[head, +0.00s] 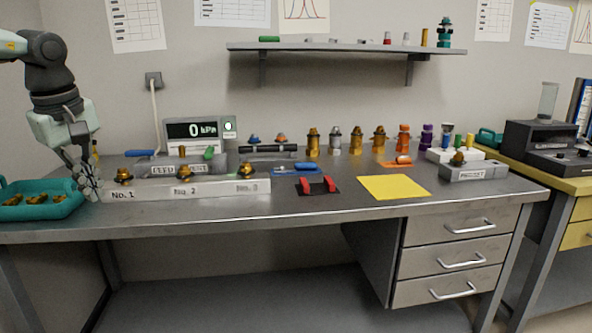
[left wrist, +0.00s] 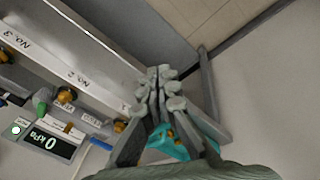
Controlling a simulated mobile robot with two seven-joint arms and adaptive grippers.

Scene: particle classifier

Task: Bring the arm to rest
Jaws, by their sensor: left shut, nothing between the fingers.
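My left arm comes in from the left in the head view. My left gripper (head: 88,182) points down above the left end of the bench, between the teal tray and the No. 1 end of the white numbered block. It is shut and empty. In the left wrist view the fingers of my left gripper (left wrist: 160,75) lie close together with nothing between them. The teal tray (head: 62,206) holds several brass-coloured parts, and a bit of it shows behind the fingers in the left wrist view (left wrist: 180,150). My right gripper is not in view.
The white block (head: 212,188) marked No. 1 to No. 3 carries brass fittings beside my gripper. A pressure display (head: 197,131) reads 0 kPa behind it. A yellow sheet (head: 393,187) and a red-and-black holder (head: 317,186) lie rightward. A shelf (head: 345,46) hangs above.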

